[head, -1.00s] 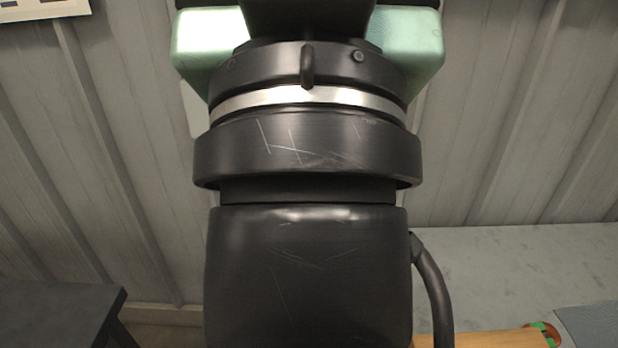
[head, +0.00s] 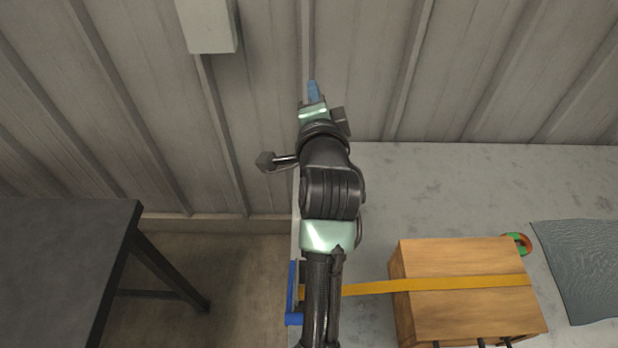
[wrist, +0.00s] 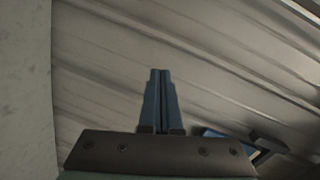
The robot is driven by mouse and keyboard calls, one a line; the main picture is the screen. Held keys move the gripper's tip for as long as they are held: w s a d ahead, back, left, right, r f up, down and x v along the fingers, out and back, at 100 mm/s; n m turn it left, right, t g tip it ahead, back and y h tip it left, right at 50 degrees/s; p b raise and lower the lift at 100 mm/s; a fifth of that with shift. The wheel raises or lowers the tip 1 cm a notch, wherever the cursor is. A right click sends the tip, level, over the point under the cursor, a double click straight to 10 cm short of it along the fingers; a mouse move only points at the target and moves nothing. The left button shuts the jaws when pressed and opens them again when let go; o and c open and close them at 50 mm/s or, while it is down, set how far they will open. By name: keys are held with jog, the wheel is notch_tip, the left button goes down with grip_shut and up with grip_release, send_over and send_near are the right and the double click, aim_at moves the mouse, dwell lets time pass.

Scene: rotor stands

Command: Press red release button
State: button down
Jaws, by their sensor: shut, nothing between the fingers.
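I cannot make out a red release button in any view. My gripper (head: 313,90) reaches away from me toward the corrugated wall, beyond the left end of the grey bench. Its two blue fingers (wrist: 160,75) are pressed together with nothing between them. A yellow strap (head: 370,288) runs across a wooden box (head: 468,310) to a blue bracket (head: 291,290) at the bench's left edge. My arm hides part of the strap's left end and the bracket. A small round green and orange-red thing (head: 516,244) lies by the box's far right corner; it is too small to identify.
The grey bench (head: 420,200) has clear room behind the box. A grey-blue cloth-like sheet (head: 585,270) lies at its right. A dark table (head: 65,265) stands at the left, with a floor gap between. A pale box (head: 207,25) is on the wall. A blue object (wrist: 225,143) shows in the wrist view.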

jog(key=s+f+m+g+p, duration=0.1)
jog(key=s+f+m+g, duration=0.1)
jog(key=f, duration=0.7)
jog(key=s+f+m+g+p, duration=0.1)
jog(key=s+f+m+g, duration=0.2)
jog(key=f, duration=0.7)
jog(key=s+f+m+g+y+p, duration=0.1)
jog(key=s+f+m+g, duration=0.1)
jog(key=f+m, duration=0.3)
notch_tip(320, 180, down, 4)
jog(key=shift+s+a+f+m, duration=0.2)
jog(key=shift+s+m, duration=0.1)
jog(key=shift+s, duration=0.3)
jog(key=shift+f, duration=0.1)
notch_tip(320, 180, down, 7)
jog(key=b, duration=0.8)
jog(key=shift+f, duration=0.15)
jog(key=shift+f+b, duration=0.35)
jog(key=shift+f, duration=0.25)
jog(key=shift+f, duration=0.1)
jog(key=shift+f, duration=0.3)
